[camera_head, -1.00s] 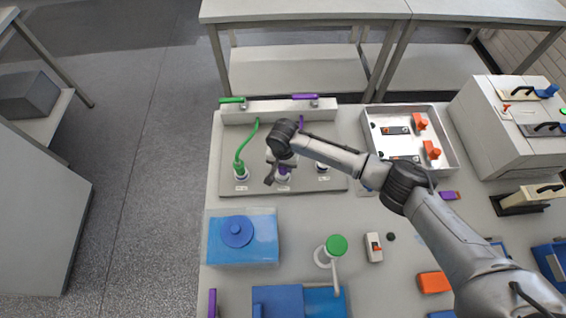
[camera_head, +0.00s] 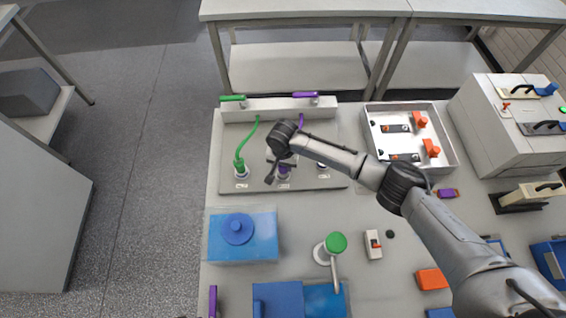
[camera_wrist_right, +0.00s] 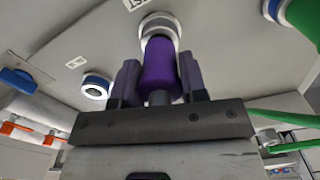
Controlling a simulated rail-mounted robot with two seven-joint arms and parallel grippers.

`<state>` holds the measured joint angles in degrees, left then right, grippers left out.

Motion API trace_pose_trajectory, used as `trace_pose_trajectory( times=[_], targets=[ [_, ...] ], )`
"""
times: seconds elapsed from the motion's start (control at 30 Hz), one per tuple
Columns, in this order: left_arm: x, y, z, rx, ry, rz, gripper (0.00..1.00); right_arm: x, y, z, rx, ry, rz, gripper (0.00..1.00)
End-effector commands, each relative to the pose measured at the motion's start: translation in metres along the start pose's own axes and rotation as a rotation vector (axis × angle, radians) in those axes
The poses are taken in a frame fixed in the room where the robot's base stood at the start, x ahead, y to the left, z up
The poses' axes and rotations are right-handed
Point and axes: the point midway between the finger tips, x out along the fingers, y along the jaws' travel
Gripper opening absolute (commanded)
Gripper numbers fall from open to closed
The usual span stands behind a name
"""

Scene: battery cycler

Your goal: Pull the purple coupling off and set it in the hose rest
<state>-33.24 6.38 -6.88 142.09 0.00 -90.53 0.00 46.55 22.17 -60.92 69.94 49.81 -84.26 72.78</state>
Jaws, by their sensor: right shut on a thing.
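The purple coupling (camera_wrist_right: 160,62) stands at a white-ringed port (camera_wrist_right: 158,27) in the right wrist view, between the two fingers of my right gripper (camera_wrist_right: 158,80). The fingers are shut on it. Its far end meets the port ring; I cannot tell how deep it sits. In the head view the right gripper (camera_head: 278,174) is over the grey port panel (camera_head: 318,182), with a bit of the purple coupling (camera_head: 284,170) showing beneath it. My wrist hides part of the purple hose (camera_head: 302,121). I cannot tell which thing is the hose rest. My left gripper is not in view.
A green coupling (camera_head: 240,167) with its hose stands at the panel's left port. A metal tray (camera_head: 453,158) is to the right. A blue box (camera_head: 262,249) stands in front.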

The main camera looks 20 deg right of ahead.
Motion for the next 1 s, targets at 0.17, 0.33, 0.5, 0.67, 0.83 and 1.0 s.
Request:
trace_pose_trajectory(
  times=[0.17,0.33,0.5,0.67,0.83,1.0],
  targets=[
    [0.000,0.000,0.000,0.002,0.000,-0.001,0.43,0.001,0.000,0.000,0.000,0.000,0.000,0.06],
    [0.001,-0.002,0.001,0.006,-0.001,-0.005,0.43,0.004,0.000,0.000,0.001,0.000,0.000,0.06],
    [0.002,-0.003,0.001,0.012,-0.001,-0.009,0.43,0.007,0.000,0.000,0.001,0.000,0.001,0.06],
    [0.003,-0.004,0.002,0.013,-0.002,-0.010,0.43,0.011,0.000,0.000,0.001,0.000,0.001,0.06],
    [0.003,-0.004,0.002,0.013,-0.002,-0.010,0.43,0.011,0.000,0.000,0.001,0.000,0.001,0.06],
    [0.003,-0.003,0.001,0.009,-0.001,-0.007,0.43,0.010,0.000,0.000,0.000,0.000,0.001,0.49]
  ],
)
